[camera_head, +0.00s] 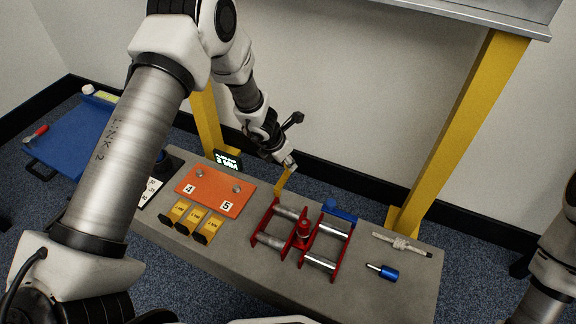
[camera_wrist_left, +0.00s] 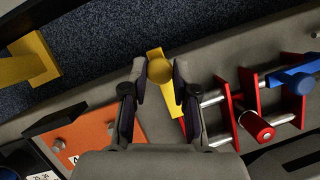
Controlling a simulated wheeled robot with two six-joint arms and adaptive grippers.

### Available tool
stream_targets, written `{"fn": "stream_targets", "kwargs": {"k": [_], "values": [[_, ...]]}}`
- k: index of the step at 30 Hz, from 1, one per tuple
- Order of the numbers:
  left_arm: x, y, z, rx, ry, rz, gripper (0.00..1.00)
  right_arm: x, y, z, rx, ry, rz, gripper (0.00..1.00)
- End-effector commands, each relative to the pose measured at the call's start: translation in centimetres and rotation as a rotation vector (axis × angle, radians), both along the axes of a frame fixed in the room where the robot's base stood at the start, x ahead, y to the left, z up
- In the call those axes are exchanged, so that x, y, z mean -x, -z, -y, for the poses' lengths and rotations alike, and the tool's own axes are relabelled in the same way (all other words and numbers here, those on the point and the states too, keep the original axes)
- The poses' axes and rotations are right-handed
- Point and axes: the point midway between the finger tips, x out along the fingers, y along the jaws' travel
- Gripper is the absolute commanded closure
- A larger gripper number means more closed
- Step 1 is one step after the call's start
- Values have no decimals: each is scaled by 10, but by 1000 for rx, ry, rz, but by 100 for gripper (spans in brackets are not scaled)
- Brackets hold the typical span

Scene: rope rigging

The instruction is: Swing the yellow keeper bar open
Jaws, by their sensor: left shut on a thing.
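The yellow keeper bar (camera_head: 282,181) stands out from the back left corner of the red roller frame (camera_head: 273,207) on the grey bench. In the left wrist view the keeper bar (camera_wrist_left: 167,95) has a round knob at its end. My left gripper (camera_head: 290,164) is at the bar's far end. In the left wrist view my left gripper (camera_wrist_left: 159,71) has one finger on each side of the knob and is shut on it. The bar points away from the frame, toward the bench's back edge. My right gripper is out of view.
A blue lever (camera_head: 340,211) sits at the frame's back right. An orange board (camera_head: 215,191), yellow blocks (camera_head: 191,220) and a small dark display (camera_head: 228,160) lie left of it. A blue-handled tool (camera_head: 383,271) lies right. Yellow posts (camera_head: 460,130) rise behind the bench.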

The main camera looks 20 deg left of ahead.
Motion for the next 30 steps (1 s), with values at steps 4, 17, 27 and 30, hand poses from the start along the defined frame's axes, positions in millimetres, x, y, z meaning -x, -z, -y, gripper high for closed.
{"fn": "stream_targets", "kwargs": {"k": [4, 17, 27, 30], "values": [[0, 1, -1, 0, -14, -1, 100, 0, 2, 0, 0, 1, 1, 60], [0, 0, -2, -1, -15, -1, 47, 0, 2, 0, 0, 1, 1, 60], [1, -5, -2, 0, -13, 1, 47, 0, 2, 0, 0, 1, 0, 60], [6, -20, -5, -1, -15, 2, 47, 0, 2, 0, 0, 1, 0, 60]]}}
